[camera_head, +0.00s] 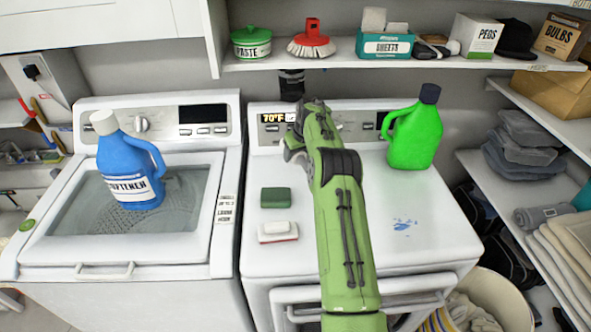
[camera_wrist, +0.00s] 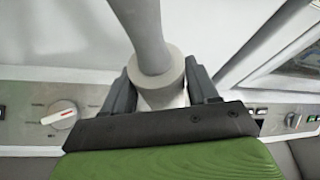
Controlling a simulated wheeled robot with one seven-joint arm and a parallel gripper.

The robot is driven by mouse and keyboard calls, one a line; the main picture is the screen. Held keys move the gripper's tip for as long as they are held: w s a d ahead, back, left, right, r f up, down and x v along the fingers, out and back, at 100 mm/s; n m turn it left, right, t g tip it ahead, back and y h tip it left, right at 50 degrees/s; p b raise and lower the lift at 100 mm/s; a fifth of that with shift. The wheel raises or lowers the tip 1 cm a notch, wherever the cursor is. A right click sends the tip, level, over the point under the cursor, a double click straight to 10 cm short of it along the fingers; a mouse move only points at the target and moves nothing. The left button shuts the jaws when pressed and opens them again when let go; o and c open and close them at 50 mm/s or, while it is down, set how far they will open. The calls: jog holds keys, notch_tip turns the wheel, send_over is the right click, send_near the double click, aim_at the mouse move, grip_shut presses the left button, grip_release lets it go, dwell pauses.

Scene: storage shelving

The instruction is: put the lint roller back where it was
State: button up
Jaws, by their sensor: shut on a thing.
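In the wrist view my gripper (camera_wrist: 160,76) is shut on a grey handle-like piece with a wide round collar, which I take to be the lint roller (camera_wrist: 157,66). Its slim grey shaft runs to the top edge of the picture, and its far end is out of view. In the head view my green arm reaches over the right-hand machine towards the back wall. There the gripper and the roller cannot be made out clearly behind the arm and under the shelf.
The wall shelf (camera_head: 340,65) holds a green paste pot (camera_head: 251,43), a red brush (camera_head: 311,42) and a sheets box (camera_head: 384,46). A green jug (camera_head: 413,135), a sponge (camera_head: 275,197) and a soap bar (camera_head: 278,231) sit on the right machine. A blue softener bottle (camera_head: 128,165) stands on the left machine.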

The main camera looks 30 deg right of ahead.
aim_at(297, 174)
notch_tip(297, 174, down, 6)
jog(key=shift+r, duration=0.1)
jog(key=o, duration=1.2)
